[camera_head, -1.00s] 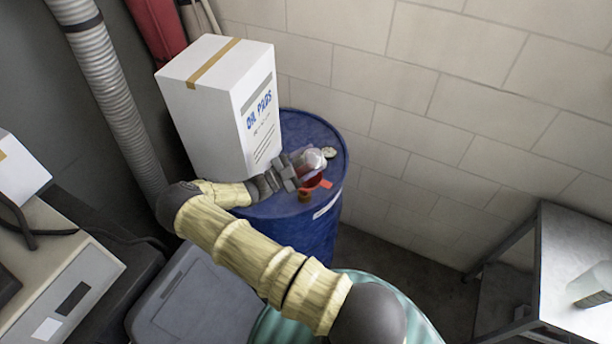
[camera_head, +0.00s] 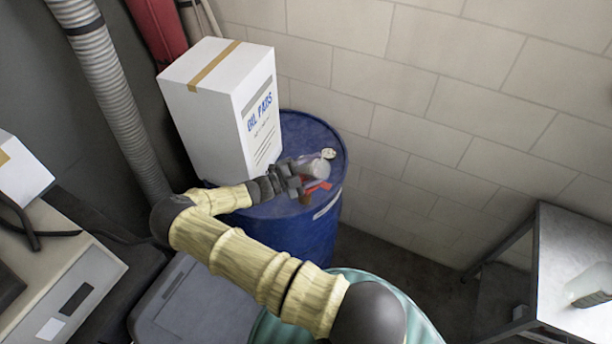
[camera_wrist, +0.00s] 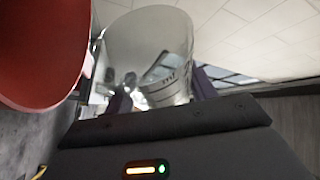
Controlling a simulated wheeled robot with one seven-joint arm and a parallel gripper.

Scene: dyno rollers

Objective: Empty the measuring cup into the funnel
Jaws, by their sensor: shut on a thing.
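The clear measuring cup (camera_head: 322,168) is in my gripper, above the blue drum. In the wrist view the see-through cup (camera_wrist: 150,42) sits between my two fingers (camera_wrist: 163,95). In the head view my gripper (camera_head: 300,176) reaches it from the left, shut on it. The red funnel (camera_head: 318,186) shows just below and beside the cup, partly hidden by it and the gripper. In the wrist view the funnel (camera_wrist: 40,45) fills the upper left, close beside the cup. I cannot tell whether the cup holds liquid, or its exact tilt.
The blue drum (camera_head: 315,236) stands against the block wall. A white oil pads box (camera_head: 205,125) stands close to my forearm on the drum's left. A small pale cap (camera_head: 328,153) lies on the drum top. A metal table (camera_head: 570,255) stands at the right.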

